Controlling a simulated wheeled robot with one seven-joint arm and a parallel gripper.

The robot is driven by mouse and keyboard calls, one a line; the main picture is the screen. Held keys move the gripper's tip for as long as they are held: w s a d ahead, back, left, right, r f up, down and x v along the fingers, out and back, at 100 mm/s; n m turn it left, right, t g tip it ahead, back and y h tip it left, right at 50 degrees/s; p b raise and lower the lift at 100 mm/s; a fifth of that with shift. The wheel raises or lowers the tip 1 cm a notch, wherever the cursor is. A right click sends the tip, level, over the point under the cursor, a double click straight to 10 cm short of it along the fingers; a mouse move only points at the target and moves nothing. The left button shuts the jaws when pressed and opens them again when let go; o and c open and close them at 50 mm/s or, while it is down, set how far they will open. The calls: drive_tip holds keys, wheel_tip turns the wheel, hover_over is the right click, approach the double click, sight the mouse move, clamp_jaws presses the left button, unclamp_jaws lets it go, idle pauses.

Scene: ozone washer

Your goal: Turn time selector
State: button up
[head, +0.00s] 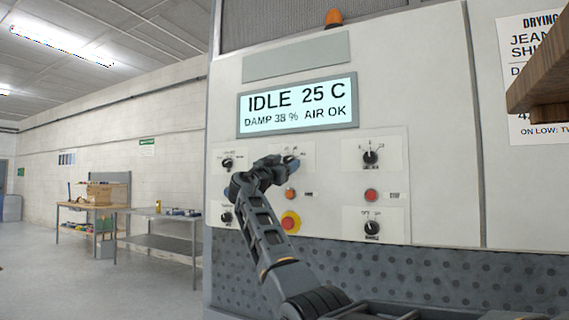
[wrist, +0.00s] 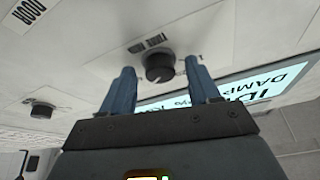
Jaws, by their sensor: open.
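A black round knob (wrist: 160,66) on a white plate sits between the two blue fingertips of my gripper (wrist: 160,80) in the wrist view. The fingers are spread with a gap on each side of the knob. The small label by this knob is too unclear to read, so I cannot confirm that it is the time selector. In the head view my gripper (head: 282,162) is at the upper middle control plate (head: 306,150), below the display (head: 297,105). It hides most of that plate and its knob. The display reads IDLE 25 C, DAMP 38 %, AIR OK.
Other knobs sit at upper left (head: 227,163), upper right (head: 370,157), lower left (head: 226,216) and lower right (head: 371,228). An orange button (head: 291,194), a red button (head: 371,195) and a red-and-yellow stop button (head: 290,221) lie close. A wooden shelf (head: 540,80) juts in at right.

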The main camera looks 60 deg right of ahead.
drive_tip(key=c, duration=1)
drive_tip(key=shift+c, duration=0.2)
drive_tip(key=shift+n, duration=0.4)
drive_tip(key=n+t, duration=0.3)
drive_tip(key=n, duration=0.2)
drive_tip(key=shift+s+r, duration=0.1)
drive_tip(key=shift+s, duration=0.05)
drive_tip(key=n+t+p, duration=0.1)
drive_tip(key=n+p, duration=0.1)
drive_tip(key=n+t+y+p, duration=0.1)
drive_tip(key=n, duration=0.2)
drive_tip(key=n+t+p, duration=0.1)
drive_tip(key=n+p, duration=0.1)
drive_tip(key=shift+s+r+n+t+y+p, duration=0.2)
drive_tip(key=shift+r+n+t+y+p, duration=0.1)
drive_tip(key=shift+n+t+y, duration=0.1)
drive_tip(key=n+t+y+p, duration=0.1)
drive_tip(key=n+p, duration=0.1)
drive_tip(key=n, duration=0.2)
drive_tip(key=shift+s+f, duration=0.1)
drive_tip(key=shift+n+t+y+p, duration=0.45)
drive_tip(key=shift+n+y, duration=0.35)
drive_tip(key=shift+n, duration=1.1)
